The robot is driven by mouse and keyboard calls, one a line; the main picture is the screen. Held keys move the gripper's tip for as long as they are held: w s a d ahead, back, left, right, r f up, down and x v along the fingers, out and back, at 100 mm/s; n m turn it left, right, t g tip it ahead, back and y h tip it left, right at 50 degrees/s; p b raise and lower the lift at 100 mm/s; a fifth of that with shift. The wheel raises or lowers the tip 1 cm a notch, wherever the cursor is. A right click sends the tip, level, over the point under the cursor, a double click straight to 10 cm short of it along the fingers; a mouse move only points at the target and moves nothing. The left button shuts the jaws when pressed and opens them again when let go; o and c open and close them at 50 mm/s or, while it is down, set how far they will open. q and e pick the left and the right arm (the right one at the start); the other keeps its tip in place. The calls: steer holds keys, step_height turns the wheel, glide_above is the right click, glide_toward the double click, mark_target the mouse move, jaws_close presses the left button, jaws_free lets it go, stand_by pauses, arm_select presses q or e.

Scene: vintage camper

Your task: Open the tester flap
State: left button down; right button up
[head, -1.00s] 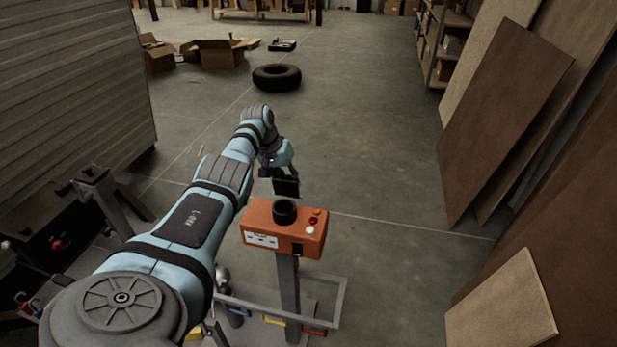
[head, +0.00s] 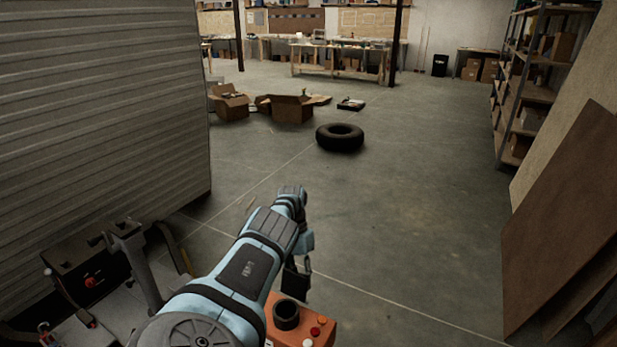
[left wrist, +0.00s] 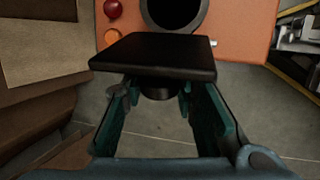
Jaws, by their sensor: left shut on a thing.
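The tester is an orange box (head: 318,332) at the bottom edge of the head view, with a round black socket (head: 286,315) on top; most of the box is cut off there. The socket also shows, uncovered, at the top of the left wrist view (left wrist: 172,10). The square black flap (head: 297,284) stands raised behind the socket; it also shows in the left wrist view (left wrist: 155,55). My left gripper (left wrist: 158,92) is shut on the short round stub of the flap, on the side away from the socket. My right gripper is out of view.
A ribbed camper wall (head: 100,100) stands at left. A tyre (head: 340,138) and open cardboard boxes (head: 290,108) lie farther off. Brown panels (head: 565,225) lean at right. The floor between them is clear.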

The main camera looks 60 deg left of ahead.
arm_select(q)
steer(key=shift+d+f, duration=0.1)
steer(key=shift+f, duration=0.05)
steer(key=c, duration=1.3)
jaws_free()
steer(key=shift+o, duration=0.3)
